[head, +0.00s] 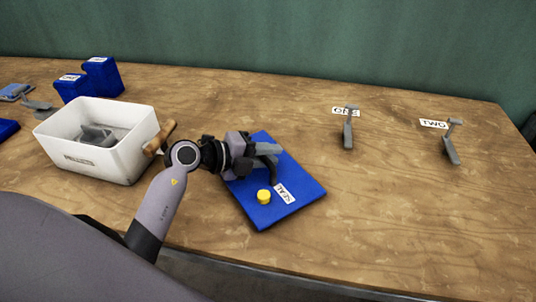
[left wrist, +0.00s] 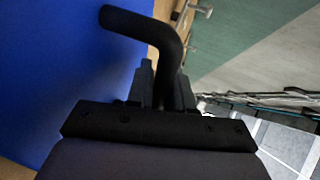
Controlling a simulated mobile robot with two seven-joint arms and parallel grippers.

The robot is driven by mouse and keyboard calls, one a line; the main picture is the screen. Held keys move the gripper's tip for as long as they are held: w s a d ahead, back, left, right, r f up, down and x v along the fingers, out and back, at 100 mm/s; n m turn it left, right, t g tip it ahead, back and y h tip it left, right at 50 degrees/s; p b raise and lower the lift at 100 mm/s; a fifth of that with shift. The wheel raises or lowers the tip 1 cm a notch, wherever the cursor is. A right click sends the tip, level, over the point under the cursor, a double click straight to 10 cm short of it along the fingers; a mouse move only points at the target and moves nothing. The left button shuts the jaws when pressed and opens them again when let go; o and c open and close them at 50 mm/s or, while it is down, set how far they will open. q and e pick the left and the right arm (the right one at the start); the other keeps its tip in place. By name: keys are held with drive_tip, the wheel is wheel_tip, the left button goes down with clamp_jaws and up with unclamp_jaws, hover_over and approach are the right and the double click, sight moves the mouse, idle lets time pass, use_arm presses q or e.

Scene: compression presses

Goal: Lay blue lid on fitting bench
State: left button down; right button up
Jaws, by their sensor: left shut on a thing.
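A flat blue panel (head: 300,192) with a white SEAL label (head: 284,193) lies on the wooden table in front of me. I cannot tell whether it is the blue lid or the fitting bench. My left gripper (head: 268,150) is over its upper left part. It is shut on a dark bent bar (head: 271,172), which also shows as a black curved piece in the left wrist view (left wrist: 150,25). Whether the bar joins the panel is unclear. A blue surface (left wrist: 60,60) fills that view's left side. A yellow knob-like piece (head: 264,197) is on the panel. My right gripper is not in view.
A white labelled bin (head: 105,165) with a grey thing inside stands left of my gripper, beside a brown handle (head: 159,138). Two blue boxes (head: 102,76) stand behind it. Grey levers by labels ONE (head: 348,133) and TWO (head: 450,149) are at right. The table between is clear.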

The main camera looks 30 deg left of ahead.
use_arm(q)
drive_tip(key=shift+f, duration=0.65)
idle(0.4)
drive_tip(key=c, duration=0.9)
unclamp_jaws()
drive_tip(key=shift+s, duration=0.1)
drive_tip(key=v, duration=0.7)
drive_tip(key=shift+a, duration=0.1)
